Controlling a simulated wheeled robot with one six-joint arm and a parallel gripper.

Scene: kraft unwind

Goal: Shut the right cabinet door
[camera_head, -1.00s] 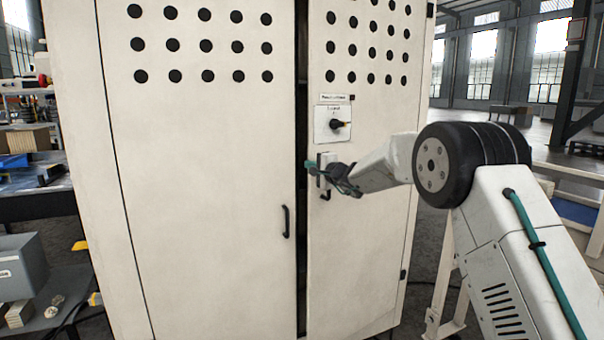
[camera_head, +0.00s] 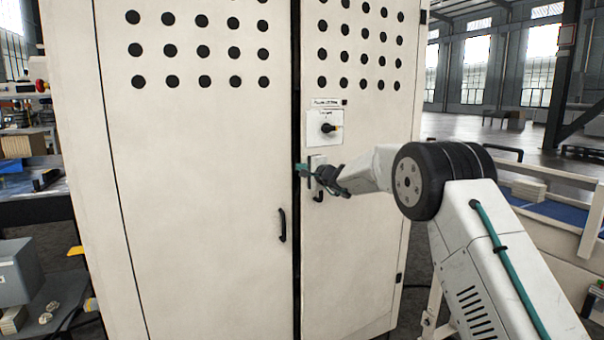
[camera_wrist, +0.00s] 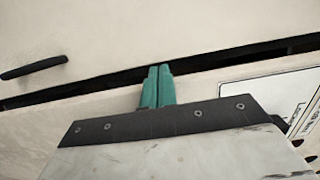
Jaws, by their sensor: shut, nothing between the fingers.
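The right cabinet door (camera_head: 345,260) is a cream panel with rows of round black holes, a rotary switch (camera_head: 328,128) and a black handle. A narrow dark gap (camera_head: 297,240) shows between it and the left door (camera_head: 205,200); the gap also crosses the wrist view (camera_wrist: 100,90). My gripper (camera_head: 303,170) is at the free edge of the right door, above its handle. Its green fingers (camera_wrist: 157,86) are together and empty, with tips by the gap. I cannot tell whether they touch the door.
The left door has its own black handle (camera_head: 282,225). A shelf with a grey bin (camera_head: 18,270) stands at the left. A conveyor with a blue belt (camera_head: 550,211) is at the right, behind my arm. Open floor shows beyond it.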

